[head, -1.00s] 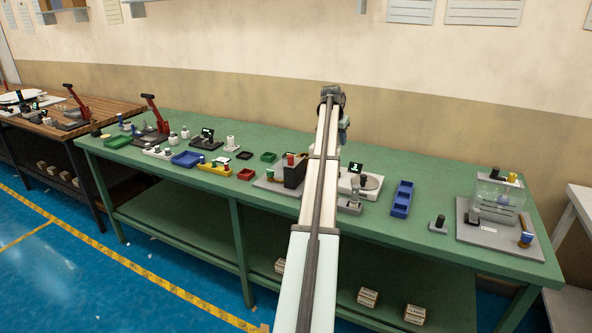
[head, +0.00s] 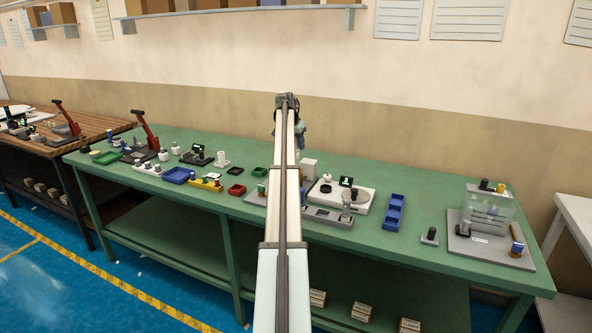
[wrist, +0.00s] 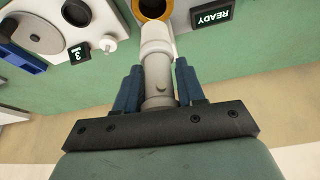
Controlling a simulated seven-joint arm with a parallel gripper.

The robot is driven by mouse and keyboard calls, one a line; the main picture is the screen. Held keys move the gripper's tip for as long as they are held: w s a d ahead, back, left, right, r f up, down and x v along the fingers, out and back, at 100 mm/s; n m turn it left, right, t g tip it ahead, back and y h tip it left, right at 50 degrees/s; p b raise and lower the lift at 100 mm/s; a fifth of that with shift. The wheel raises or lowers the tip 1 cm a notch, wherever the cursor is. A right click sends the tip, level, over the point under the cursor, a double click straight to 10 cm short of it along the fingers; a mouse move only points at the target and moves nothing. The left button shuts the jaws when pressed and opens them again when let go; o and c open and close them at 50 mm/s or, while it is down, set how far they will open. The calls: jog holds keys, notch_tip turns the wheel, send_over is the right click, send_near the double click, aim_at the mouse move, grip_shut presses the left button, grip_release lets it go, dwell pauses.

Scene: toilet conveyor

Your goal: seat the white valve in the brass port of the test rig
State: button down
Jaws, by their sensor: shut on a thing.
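In the wrist view my gripper (wrist: 157,82) is shut on the white valve (wrist: 157,48), with a blue finger on either side of its body. The valve's far end points at the brass port (wrist: 153,8), a gold ring with a dark hole at the top edge. The valve's end overlaps the ring's near edge in the picture; I cannot tell whether they touch. The hole still shows dark beyond it. A small display reading READY (wrist: 211,16) is right of the port. In the head view my arm hides the valve and port.
In the wrist view a white knobbed part (wrist: 108,44), a display showing 3 (wrist: 79,53) and a round plate (wrist: 37,32) are left of the port. In the head view a blue tray (head: 393,212) and a clear box rig (head: 487,213) stand right on the green bench (head: 420,190).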

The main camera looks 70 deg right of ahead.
jog(key=shift+f, duration=4.35)
jog(key=shift+f, duration=0.1)
jog(key=c, duration=0.7)
grip_release()
jog(key=v, duration=1.2)
